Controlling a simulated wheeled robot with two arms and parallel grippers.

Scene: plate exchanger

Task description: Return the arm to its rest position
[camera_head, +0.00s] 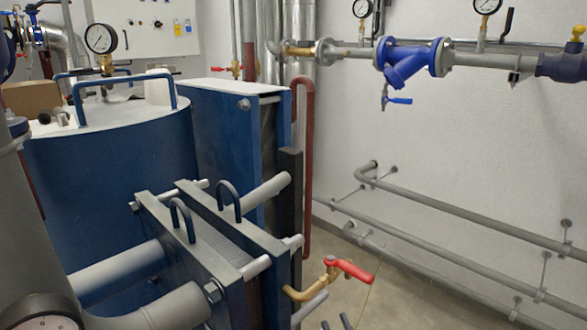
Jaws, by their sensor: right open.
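My right gripper (335,322) shows only as two dark fingertips at the bottom edge of the head view. The fingertips stand apart with nothing visible between them. They are just below a brass valve (308,292) with a red lever handle (350,269), and I see a gap between them and the handle. The rest of my right arm is out of the picture. My left gripper is not in view.
A blue plate exchanger (207,235) with pipes and lifting loops stands left of the gripper. A blue tank (115,155) is behind it. Grey pipes (450,205) run along the right wall. Tiled floor (400,300) lies open right of the valve.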

